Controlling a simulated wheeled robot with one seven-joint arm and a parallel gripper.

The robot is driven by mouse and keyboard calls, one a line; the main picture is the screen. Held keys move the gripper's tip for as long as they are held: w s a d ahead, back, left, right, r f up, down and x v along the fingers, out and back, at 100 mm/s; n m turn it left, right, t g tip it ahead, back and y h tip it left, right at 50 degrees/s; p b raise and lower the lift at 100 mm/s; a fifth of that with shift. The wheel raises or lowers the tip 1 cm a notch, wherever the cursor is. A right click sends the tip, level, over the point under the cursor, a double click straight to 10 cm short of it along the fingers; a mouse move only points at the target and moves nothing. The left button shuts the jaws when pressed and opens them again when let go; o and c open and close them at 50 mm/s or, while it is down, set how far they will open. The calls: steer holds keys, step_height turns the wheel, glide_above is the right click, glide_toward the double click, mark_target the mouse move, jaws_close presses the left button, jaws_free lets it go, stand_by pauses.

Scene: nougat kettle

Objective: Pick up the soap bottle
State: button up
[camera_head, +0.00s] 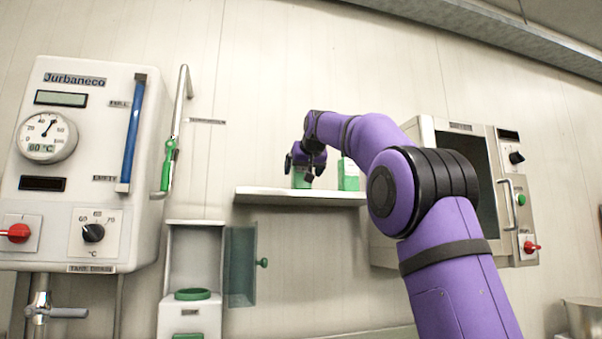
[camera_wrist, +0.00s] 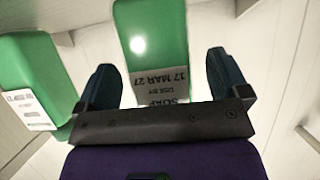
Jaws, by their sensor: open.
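The soap bottle (camera_wrist: 160,42) is green with a grey label reading "SOAP" and "17 MAR 27" in the wrist view. In the head view it (camera_head: 301,181) stands on a wall shelf, partly hidden by my gripper (camera_head: 306,164). In the wrist view my gripper (camera_wrist: 165,78) is open, with one dark finger to each side of the bottle's outline. The bottle appears between or just beyond the fingers; I cannot tell the exact depth. No finger visibly touches it.
A second green container (camera_wrist: 38,75) with a white label stands beside the soap bottle; it also shows on the shelf in the head view (camera_head: 349,176). The white shelf (camera_head: 270,195) lies between a dispenser panel (camera_head: 90,150) and an open oven-like cabinet (camera_head: 508,190).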

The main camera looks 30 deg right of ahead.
steer(key=shift+w+d+f, duration=0.15)
steer(key=shift+w+f, duration=0.05)
steer(key=shift+w, duration=0.3)
steer(key=c, duration=1.3)
steer(key=shift+r, duration=0.15)
